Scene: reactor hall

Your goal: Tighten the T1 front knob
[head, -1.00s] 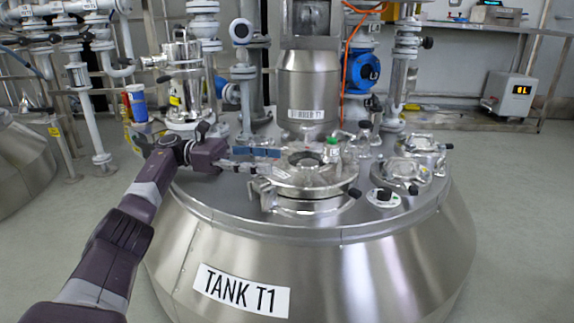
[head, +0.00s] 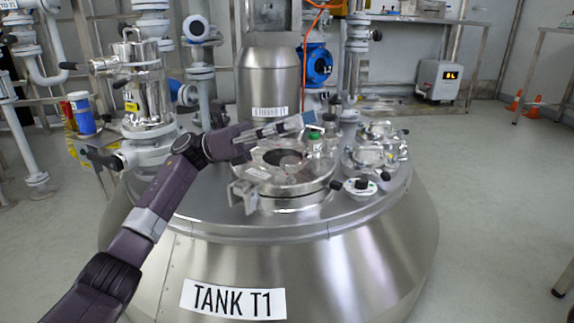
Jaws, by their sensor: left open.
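The steel tank T1 (head: 330,262) stands in front of me, with a round hatch (head: 262,187) on its top. A black knob (head: 334,185) sits at the hatch's front right edge. I cannot tell which is the front knob. My right gripper is not in view.
A steel clamp bracket (head: 243,192) juts from the hatch's front left. Steel fittings (head: 376,150) stand at the right of the tank top. A motor housing (head: 268,82), a blue valve (head: 317,66) and pipes rise behind. The tank top's front rim is clear.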

